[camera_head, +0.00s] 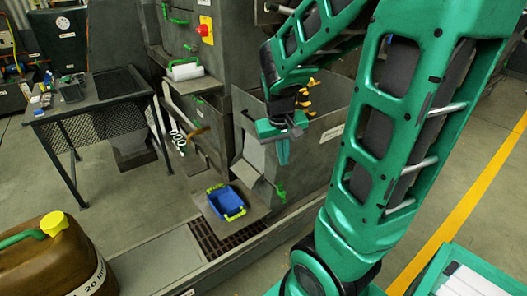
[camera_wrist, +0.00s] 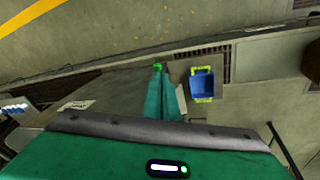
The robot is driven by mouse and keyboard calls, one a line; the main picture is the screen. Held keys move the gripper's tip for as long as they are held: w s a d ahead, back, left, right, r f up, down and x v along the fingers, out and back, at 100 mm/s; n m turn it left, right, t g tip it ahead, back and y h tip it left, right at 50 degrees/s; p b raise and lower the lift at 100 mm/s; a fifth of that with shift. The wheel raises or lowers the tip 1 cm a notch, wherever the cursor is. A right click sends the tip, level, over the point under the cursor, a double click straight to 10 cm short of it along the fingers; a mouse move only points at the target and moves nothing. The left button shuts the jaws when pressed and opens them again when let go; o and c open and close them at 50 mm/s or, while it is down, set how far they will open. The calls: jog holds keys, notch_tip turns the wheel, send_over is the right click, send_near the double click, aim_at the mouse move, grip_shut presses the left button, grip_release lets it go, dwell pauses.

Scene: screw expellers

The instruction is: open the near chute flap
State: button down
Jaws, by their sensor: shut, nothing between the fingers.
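The near chute has a pale grey sloping panel (camera_head: 246,172) low on the grey machine, which looks like its flap. A green handle-like part (camera_head: 281,194) sits at its right side. My gripper (camera_head: 283,160) is above and to the right of the panel, fingers pointing down and closed together, holding nothing. In the wrist view the closed fingers (camera_wrist: 162,95) are in line with the green part (camera_wrist: 157,66), which shows just beyond their tips. I cannot tell whether they touch. Part of the panel (camera_wrist: 181,99) shows beside the fingers. How far the flap is open is unclear.
A blue bin with yellow-green handles (camera_head: 228,201) stands on the ledge below the chute, above a floor grating (camera_head: 208,243). A brown oil can (camera_head: 55,262) is at lower left. A small table (camera_head: 90,92) stands at the back left.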

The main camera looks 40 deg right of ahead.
jog(key=s+a+r+y, duration=0.1)
jog(key=s+a+r, duration=0.1)
jog(key=s, duration=0.5)
jog(key=s+a+r+m+g+y, duration=0.1)
jog(key=s+a+r, duration=0.1)
jog(key=s+a, duration=0.2)
jog(key=s, duration=0.3)
jog(key=shift+s+r+y, duration=0.15)
jog(key=shift+s+y, duration=0.25)
jog(key=shift+a, duration=0.15)
